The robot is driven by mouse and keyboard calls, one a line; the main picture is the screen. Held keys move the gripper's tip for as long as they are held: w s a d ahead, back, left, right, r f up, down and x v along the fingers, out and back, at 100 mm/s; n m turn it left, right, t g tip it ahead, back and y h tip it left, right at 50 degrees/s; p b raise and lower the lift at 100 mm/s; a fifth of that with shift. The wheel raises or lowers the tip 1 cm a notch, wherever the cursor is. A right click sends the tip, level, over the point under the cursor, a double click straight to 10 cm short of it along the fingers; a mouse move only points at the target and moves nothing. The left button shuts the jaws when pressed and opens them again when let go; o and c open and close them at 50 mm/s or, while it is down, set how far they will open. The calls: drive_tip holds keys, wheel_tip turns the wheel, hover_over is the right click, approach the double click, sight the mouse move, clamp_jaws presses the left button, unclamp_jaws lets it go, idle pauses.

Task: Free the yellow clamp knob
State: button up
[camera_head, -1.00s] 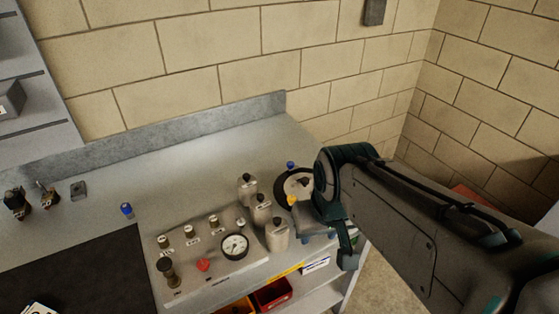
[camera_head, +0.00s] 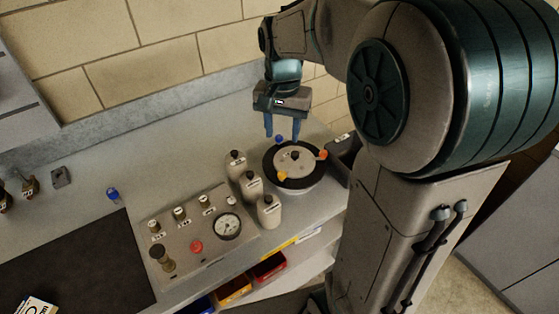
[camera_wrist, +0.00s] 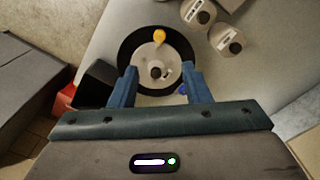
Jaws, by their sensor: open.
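The yellow clamp knob (camera_head: 282,176) sits at the near edge of a pale disc on a round black base (camera_head: 312,178) at the right end of the bench. In the wrist view the yellow knob (camera_wrist: 159,36) shows at the far side of the disc, beyond the fingers. An orange knob (camera_head: 322,155) and a blue knob (camera_head: 279,139) stand at other points of the rim. A dark centre stud is on the disc (camera_head: 296,168). My gripper (camera_head: 282,138) is open and empty, pointing down above the blue-knob side of the base, apart from the yellow knob.
Several pale bottles (camera_head: 268,211) stand just left of the base. A control panel (camera_head: 190,250) with a gauge (camera_head: 228,226) and a red button (camera_head: 196,246) lies farther left. A dark box (camera_wrist: 97,86) stands beside the base. The bench behind the bottles is clear.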

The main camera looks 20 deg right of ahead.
sight(282, 173)
wheel_tip(282, 173, down, 13)
drive_tip(key=shift+f+p, duration=0.1)
drive_tip(key=shift+p, duration=0.25)
clamp_jaws()
